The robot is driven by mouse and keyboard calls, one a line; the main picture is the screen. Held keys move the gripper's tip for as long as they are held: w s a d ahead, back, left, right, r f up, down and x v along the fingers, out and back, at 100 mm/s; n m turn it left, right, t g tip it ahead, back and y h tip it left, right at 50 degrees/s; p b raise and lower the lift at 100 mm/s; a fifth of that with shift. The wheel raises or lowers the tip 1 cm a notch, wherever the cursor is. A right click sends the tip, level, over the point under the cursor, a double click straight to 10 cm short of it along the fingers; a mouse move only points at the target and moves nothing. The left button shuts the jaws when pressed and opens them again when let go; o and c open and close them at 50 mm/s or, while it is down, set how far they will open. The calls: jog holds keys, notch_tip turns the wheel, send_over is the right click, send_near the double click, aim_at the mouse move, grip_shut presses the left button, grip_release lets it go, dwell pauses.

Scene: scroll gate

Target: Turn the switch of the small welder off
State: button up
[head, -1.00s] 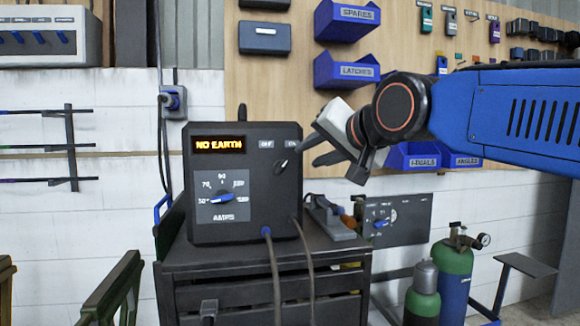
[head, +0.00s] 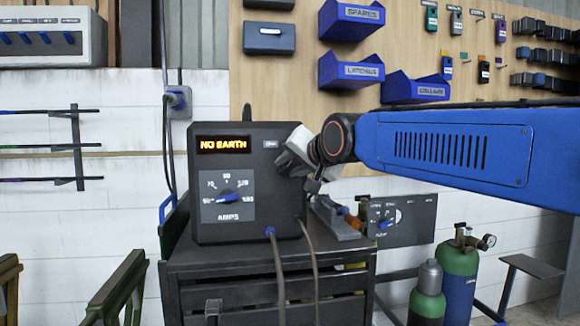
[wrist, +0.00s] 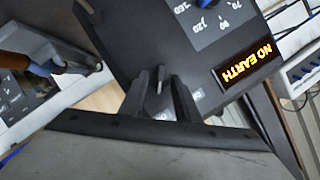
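The small welder (head: 222,234) is a dark box on a black cart, with a lit NO EARTH display (head: 222,144) and an AMPS dial (head: 228,197). In the head view my gripper (head: 288,160) is at the upper right of its front panel and covers the switch and one of the two labels above it. In the wrist view the panel appears upside down. There the two dark fingers of my gripper (wrist: 161,98) stand apart, with the small switch lever (wrist: 162,78) showing between them. I cannot tell whether they touch it. Which way the lever points is unclear.
The black cart (head: 265,270) also carries a grey tool (head: 335,222) right of the welder. Two cables hang from the welder's front. Gas cylinders (head: 458,275) stand at the right. Blue bins (head: 350,72) hang on the board above my arm.

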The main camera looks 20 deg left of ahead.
grip_shut()
jog(key=shift+a+n, duration=0.1)
jog(key=shift+n, duration=0.2)
jog(key=shift+s+a+r+n+h, duration=0.1)
jog(key=shift+r+n+h, duration=0.05)
jog(key=shift+n+h, duration=0.7)
jog(key=n+h, duration=0.1)
jog(key=n+t, duration=0.1)
jog(key=n, duration=0.1)
jog(key=shift+s+a+h, duration=0.1)
jog(key=shift+a+h, duration=0.1)
jog(key=shift+h, duration=0.15)
jog(key=n+h, duration=0.1)
jog(key=n+t, duration=0.1)
jog(key=n, duration=0.1)
jog(key=shift+s+a+t+h, duration=0.1)
jog(key=shift+a+t+h, duration=0.05)
jog(key=shift+t+h, duration=0.2)
jog(key=shift+s+a+n+t+h, duration=0.15)
jog(key=shift+n+t+h, duration=0.4)
jog(key=shift+n, duration=0.7)
jog(key=shift+f, duration=0.2)
